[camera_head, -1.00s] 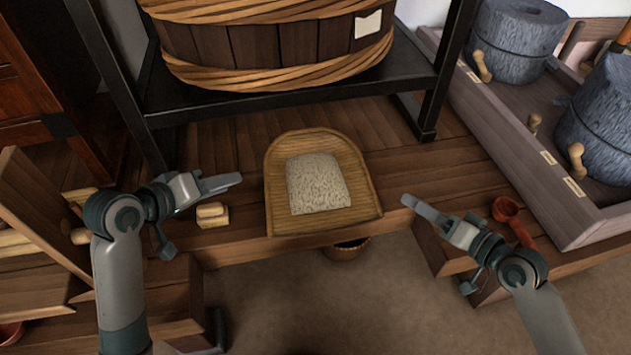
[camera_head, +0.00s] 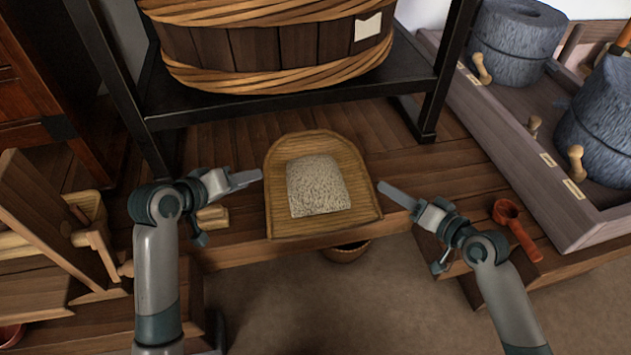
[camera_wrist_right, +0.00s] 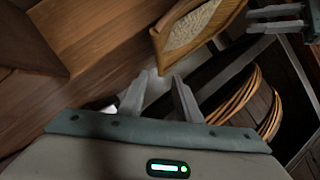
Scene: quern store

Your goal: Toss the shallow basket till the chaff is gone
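The shallow basket (camera_head: 280,222) lies on the wooden platform in the middle of the head view, with a pale heap of grain (camera_head: 318,186) spread in it. Whether chaff is mixed in is too small to tell. My left gripper (camera_head: 260,175) is just left of the basket's left rim, apart or nearly touching. My right gripper (camera_head: 382,186) is close beside the right rim and holds nothing. In the right wrist view, the right gripper's fingers (camera_wrist_right: 160,88) stand apart, and the basket (camera_wrist_right: 178,14) shows beyond them. The left fingers overlap in the head view.
A large wooden tub (camera_head: 285,45) stands on a black rack (camera_head: 290,100) behind the basket. A red ladle (camera_head: 515,225) lies at right, near a trough with stone querns (camera_head: 600,130). A small wooden block (camera_head: 212,217) lies behind the left gripper. A round basket (camera_head: 346,252) sits below the platform edge.

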